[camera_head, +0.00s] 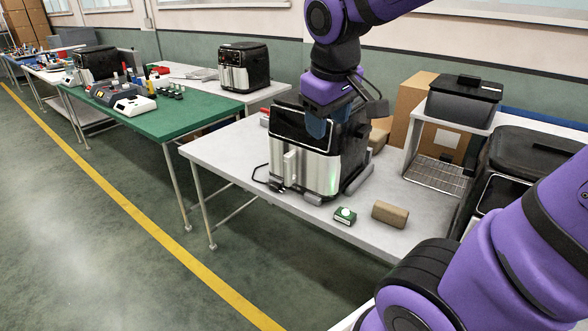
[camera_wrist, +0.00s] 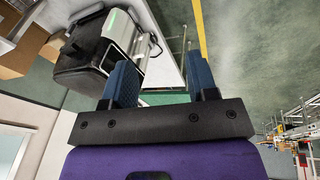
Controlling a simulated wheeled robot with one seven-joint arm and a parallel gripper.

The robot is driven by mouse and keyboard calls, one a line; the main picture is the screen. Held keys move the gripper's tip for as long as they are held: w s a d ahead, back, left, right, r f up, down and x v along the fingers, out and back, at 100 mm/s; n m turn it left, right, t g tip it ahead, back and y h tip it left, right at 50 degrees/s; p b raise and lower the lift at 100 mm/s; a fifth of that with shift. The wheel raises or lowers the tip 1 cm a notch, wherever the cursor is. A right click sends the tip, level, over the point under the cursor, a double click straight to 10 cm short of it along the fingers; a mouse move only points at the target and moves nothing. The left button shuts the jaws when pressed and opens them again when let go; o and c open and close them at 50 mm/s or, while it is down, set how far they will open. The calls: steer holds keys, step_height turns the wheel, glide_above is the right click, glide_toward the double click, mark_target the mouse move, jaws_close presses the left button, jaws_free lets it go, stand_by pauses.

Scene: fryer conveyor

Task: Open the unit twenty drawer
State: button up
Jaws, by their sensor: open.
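A black and silver air fryer (camera_head: 318,168) stands on the light grey table in the head view. Its drawer front carries a vertical handle (camera_head: 290,165), and the drawer looks shut. No unit number is readable. In the wrist view the fryer (camera_wrist: 85,62) lies at upper left, with its silver front (camera_wrist: 120,28) and handle side facing right. My gripper (camera_head: 322,124) hangs near the top of the fryer and covers part of it. In the wrist view my gripper (camera_wrist: 162,75) has its blue fingers spread apart with nothing between them; the left finger overlaps the fryer's edge.
A small green and white box (camera_head: 345,216) and a brown block (camera_head: 390,214) lie right of the fryer on the grey table (camera_head: 225,150). Another fryer (camera_head: 244,67) sits behind. The floor in front is clear.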

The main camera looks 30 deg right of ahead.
steer(key=w+d+f+n+g+h, duration=0.3)
steer(key=w+f, duration=0.4)
steer(key=w, duration=0.3)
steer(key=n+t+h, duration=0.7)
steer(key=n+h, duration=0.5)
steer(key=n, duration=0.5)
glide_toward(291, 168)
steer(key=w+d+f, duration=0.1)
steer(key=w, duration=0.1)
steer(key=x, duration=1)
steer(key=shift+s+f, duration=0.1)
steer(key=shift+f, duration=0.1)
jaws_close()
